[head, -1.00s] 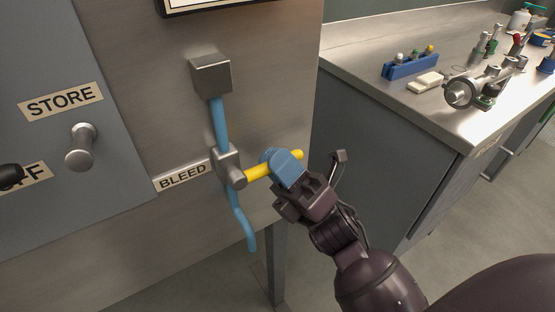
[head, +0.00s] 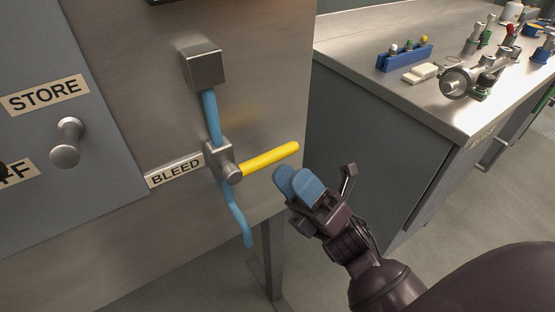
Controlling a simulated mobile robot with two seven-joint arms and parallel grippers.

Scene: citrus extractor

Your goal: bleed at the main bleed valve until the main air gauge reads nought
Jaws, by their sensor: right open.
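The bleed valve (head: 222,160) sits on a blue pipe (head: 212,117) on the steel panel, beside the BLEED label (head: 175,170). Its yellow lever (head: 269,159) points right and slightly up, across the line of the pipe. The pipe's lower end bends down and hangs open below the valve. My right gripper (head: 298,184), with blue fingertips, is open and empty, just below and right of the lever's tip, apart from it. The main air gauge is not in view. My left gripper is not in view.
A grey metal block (head: 203,64) tops the pipe. A STORE label (head: 45,95) and a knob (head: 67,142) are on the door at left. A steel bench (head: 350,40) at right holds a blue rack (head: 404,56) and metal fittings. Floor shows between panel and bench.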

